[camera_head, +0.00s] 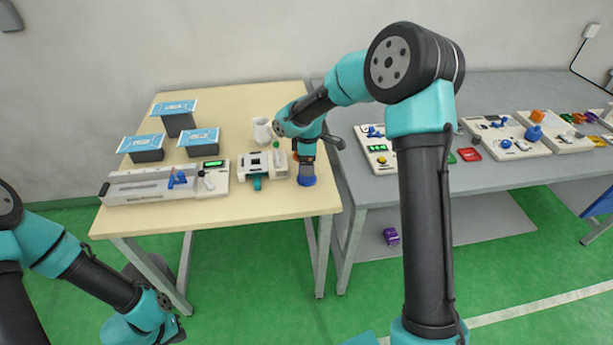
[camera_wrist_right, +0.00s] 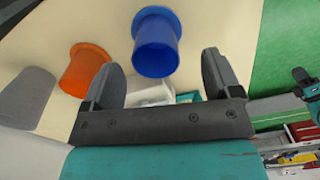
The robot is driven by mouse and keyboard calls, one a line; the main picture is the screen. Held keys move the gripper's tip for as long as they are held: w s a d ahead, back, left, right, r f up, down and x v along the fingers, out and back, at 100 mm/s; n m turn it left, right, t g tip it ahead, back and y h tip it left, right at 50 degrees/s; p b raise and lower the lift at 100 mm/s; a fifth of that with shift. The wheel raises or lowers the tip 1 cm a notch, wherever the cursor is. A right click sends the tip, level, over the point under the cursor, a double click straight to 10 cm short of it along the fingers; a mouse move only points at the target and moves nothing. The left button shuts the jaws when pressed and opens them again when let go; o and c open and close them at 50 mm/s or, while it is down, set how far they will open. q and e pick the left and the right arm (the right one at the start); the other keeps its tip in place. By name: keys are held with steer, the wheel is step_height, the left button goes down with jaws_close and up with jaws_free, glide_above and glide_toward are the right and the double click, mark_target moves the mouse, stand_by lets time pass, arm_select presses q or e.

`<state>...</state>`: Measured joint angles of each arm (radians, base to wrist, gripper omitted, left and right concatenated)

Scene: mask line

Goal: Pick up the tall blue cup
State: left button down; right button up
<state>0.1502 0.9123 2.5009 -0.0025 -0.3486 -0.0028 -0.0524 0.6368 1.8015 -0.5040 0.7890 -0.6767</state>
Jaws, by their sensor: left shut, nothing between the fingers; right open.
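The tall blue cup (camera_head: 306,181) stands near the right front corner of the beige table. In the right wrist view the blue cup (camera_wrist_right: 156,48) lies just ahead of the gap between my fingers, with its wide flange on the table. My right gripper (camera_wrist_right: 160,75) is open and empty; in the head view it is above the cup and partly hides it. My left arm is at the lower left, low beside the table. Its gripper (camera_head: 165,322) is shut and empty, though its fingers are hard to make out.
An orange cup (camera_wrist_right: 86,70) stands beside the blue one, with a grey cup (camera_wrist_right: 25,97) farther left. A white machine (camera_head: 262,166) and a long white device (camera_head: 150,185) are to the left. Boxes (camera_head: 179,110) stand behind. A grey table (camera_head: 400,190) adjoins on the right.

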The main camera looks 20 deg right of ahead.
steer(key=shift+f, duration=0.1)
steer(key=shift+w+a+f, duration=0.1)
steer(key=shift+w+f, duration=0.1)
steer(key=shift+f, duration=1.1)
steer(key=shift+w+a+f, duration=0.1)
steer(key=shift+w+f, duration=0.1)
steer(key=shift+f, duration=1.1)
steer(key=c, duration=1)
steer(key=shift+r, duration=0.1)
steer(key=shift+r, duration=0.5)
step_height(320, 180, up, 3)
steer(key=shift+f, duration=0.2)
steer(key=s+a, duration=0.2)
steer(key=s, duration=0.3)
steer(key=s+a+r, duration=0.1)
steer(key=s+a, duration=0.1)
steer(key=s, duration=0.3)
steer(key=s+a, duration=0.2)
steer(key=s, duration=0.2)
steer(key=shift+s+a+r, duration=0.1)
steer(key=shift+s+r, duration=0.05)
steer(key=shift+s, duration=0.25)
